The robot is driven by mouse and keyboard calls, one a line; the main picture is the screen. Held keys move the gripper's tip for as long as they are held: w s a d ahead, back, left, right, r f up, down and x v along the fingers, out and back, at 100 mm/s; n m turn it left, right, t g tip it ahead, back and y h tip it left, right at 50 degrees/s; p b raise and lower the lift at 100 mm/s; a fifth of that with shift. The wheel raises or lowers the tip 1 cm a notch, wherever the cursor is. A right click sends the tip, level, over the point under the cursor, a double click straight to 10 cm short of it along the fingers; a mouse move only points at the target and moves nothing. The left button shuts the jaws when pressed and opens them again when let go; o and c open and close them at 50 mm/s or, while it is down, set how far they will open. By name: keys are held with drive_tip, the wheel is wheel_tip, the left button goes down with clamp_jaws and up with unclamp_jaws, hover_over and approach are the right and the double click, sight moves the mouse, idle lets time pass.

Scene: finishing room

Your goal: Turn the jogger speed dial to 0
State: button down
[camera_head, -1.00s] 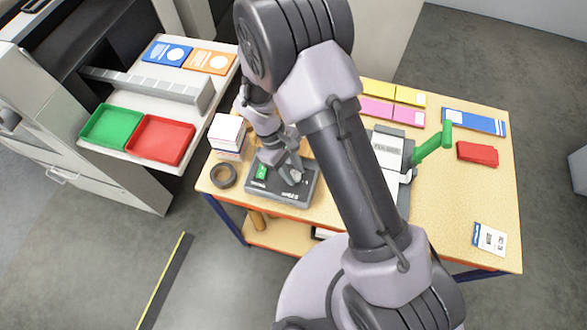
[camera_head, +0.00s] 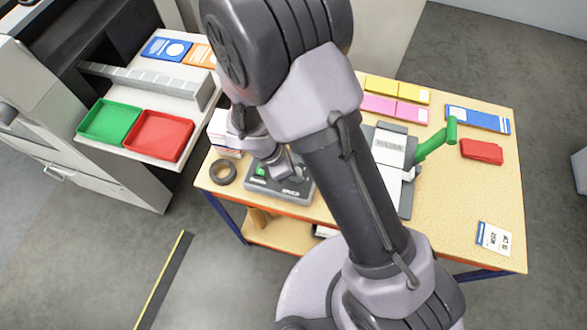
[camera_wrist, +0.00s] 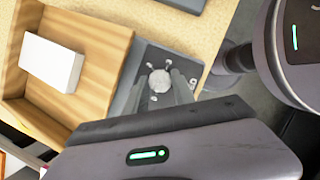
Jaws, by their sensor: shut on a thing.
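The jogger is a grey box (camera_head: 277,190) with a green switch (camera_head: 261,171), at the left front of the wooden table. In the wrist view its grey panel (camera_wrist: 139,66) carries a round pale dial (camera_wrist: 159,80) with small marks around it. My gripper (camera_wrist: 157,87) has one finger on each side of the dial and is shut on it. The fingers hide the dial's sides, and I cannot read its setting. In the head view my arm hides the dial and most of my gripper (camera_head: 293,172).
A wooden tray (camera_wrist: 103,58) holding a white block (camera_wrist: 52,62) adjoins the panel. A tape roll (camera_head: 223,171) lies left of the jogger. A grey device with a green lever (camera_head: 436,140) stands to the right. The table's right front is mostly clear.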

drive_tip(key=shift+s+n+t+b, duration=0.1)
drive_tip(key=shift+n+t+b, duration=0.35)
drive_tip(key=shift+n, duration=0.55)
drive_tip(key=c, duration=1.1)
unclamp_jaws()
drive_tip(key=p+v, duration=0.5)
drive_tip(key=v, duration=1.2)
drive_tip(key=shift+r, duration=0.2)
